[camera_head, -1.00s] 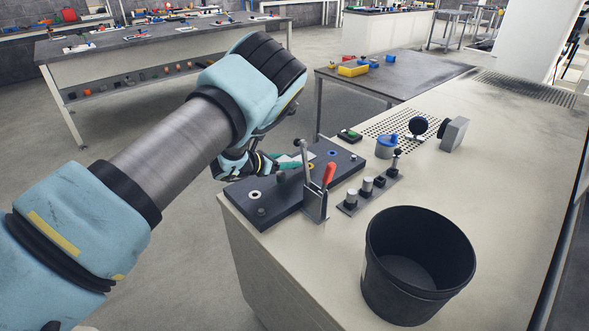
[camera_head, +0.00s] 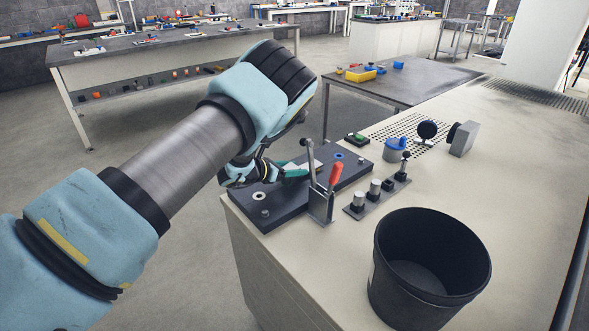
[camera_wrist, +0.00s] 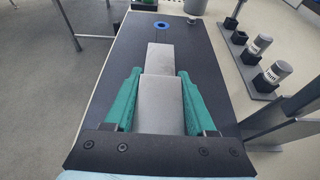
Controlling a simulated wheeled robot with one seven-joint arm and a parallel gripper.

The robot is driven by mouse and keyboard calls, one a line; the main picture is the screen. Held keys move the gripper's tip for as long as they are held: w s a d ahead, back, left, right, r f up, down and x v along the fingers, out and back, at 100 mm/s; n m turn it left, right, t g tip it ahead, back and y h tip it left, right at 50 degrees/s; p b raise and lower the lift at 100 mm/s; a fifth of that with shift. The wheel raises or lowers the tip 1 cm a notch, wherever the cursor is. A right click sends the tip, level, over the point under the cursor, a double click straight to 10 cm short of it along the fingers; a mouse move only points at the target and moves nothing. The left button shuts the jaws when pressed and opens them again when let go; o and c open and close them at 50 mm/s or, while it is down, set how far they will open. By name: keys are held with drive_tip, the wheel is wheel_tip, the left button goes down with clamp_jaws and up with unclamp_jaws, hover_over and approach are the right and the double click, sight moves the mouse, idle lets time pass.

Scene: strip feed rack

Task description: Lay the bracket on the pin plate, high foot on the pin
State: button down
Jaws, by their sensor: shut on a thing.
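The bracket (camera_wrist: 162,90) is a flat grey stepped piece between the green fingers of my gripper (camera_wrist: 162,98). My gripper is shut on its sides, and the bracket's far end reaches forward past the fingertips. In the head view the gripper (camera_head: 292,171) is over the middle of the dark pin plate (camera_head: 287,203), with the bracket (camera_head: 312,164) partly showing. A blue-ringed hole (camera_wrist: 161,26) lies on the plate beyond the bracket's far end. A white-ringed hole (camera_head: 259,196) is at the plate's near end. The pin under the bracket is hidden; I cannot tell if the bracket touches the plate.
A toggle clamp with a red handle (camera_head: 335,175) stands at the plate's right edge. A strip of small posts (camera_head: 374,188) is right of it. A black bucket (camera_head: 428,265) stands in front.

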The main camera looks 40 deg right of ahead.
drive_tip(key=shift+f+b, duration=0.6)
drive_tip(key=shift+f, duration=0.05)
idle(0.4)
drive_tip(key=c, duration=0.6)
unclamp_jaws()
drive_tip(key=o, duration=0.5)
drive_tip(key=shift+c, duration=0.2)
drive_tip(key=b+v, duration=0.2)
drive_tip(key=v, duration=0.9)
drive_tip(key=shift+d+b, duration=0.1)
drive_tip(key=shift+b, duration=0.3)
